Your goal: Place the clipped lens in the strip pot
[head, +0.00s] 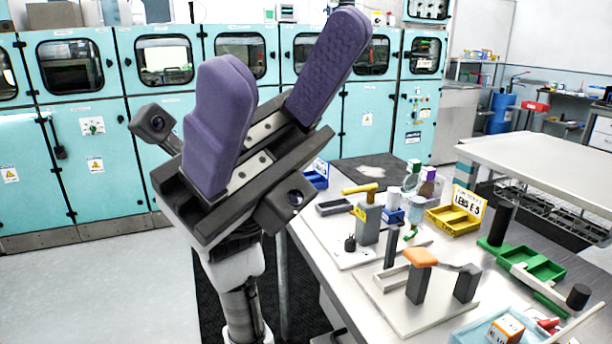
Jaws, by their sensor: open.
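My gripper (284,45) is raised at the upper left of the bench, its two purple fingers wide apart with nothing between them. It is well above and to the left of the bench objects. I cannot clearly make out the clipped lens; a small green and white piece (410,231) stands near the middle of the bench, but I cannot tell what it is. Several small pots, one white with a green top (413,172) and one with a purple top (428,182), stand at the back of the bench. I cannot tell which is the strip pot.
A yellow bin (447,221) with a lens label stands behind a pale board (400,312) bearing dark posts and an orange-topped block (420,258). A grey block with a yellow handle (368,215) stands left. Green trays (545,268) lie right; a blue tray (470,335) is in front.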

